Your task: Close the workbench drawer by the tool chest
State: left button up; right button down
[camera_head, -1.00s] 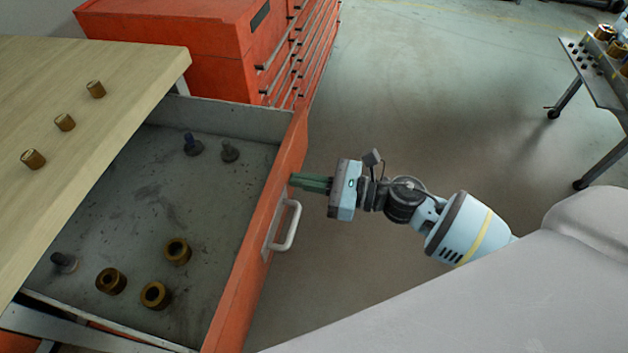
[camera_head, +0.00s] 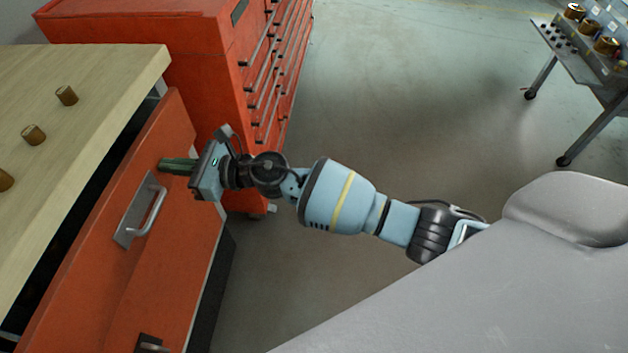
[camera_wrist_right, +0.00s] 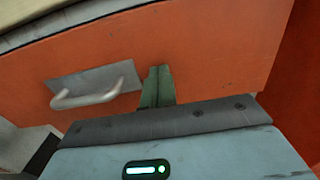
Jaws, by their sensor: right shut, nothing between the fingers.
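The orange workbench drawer (camera_head: 101,262) is nearly shut in the head view, with a dark gap left between its front and the wooden top (camera_head: 85,105). Its inside is hidden. A grey metal handle (camera_head: 150,212) sits on the drawer front. My right gripper (camera_head: 163,165) is shut and empty, its green fingertips against the drawer front beyond the handle. In the right wrist view the fingers (camera_wrist_right: 157,88) meet the orange front (camera_wrist_right: 215,50) to the right of the handle (camera_wrist_right: 90,95). The red tool chest (camera_head: 190,60) stands behind the bench. My left gripper is not in view.
Several brass pieces (camera_head: 66,96) stand on the bench top. A lower drawer handle (camera_head: 150,345) shows below. A wheeled cart (camera_head: 585,60) with parts stands at the far right. The floor (camera_head: 420,90) between is clear.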

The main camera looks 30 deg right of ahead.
aim_at(153, 165)
jog(key=b+x, duration=0.1)
jog(key=x, duration=0.3)
jog(key=shift+w+a+f+b, duration=0.1)
jog(key=shift+w+a+b, duration=0.1)
jog(key=shift+a+b, duration=0.1)
jog(key=shift+w+a, duration=0.1)
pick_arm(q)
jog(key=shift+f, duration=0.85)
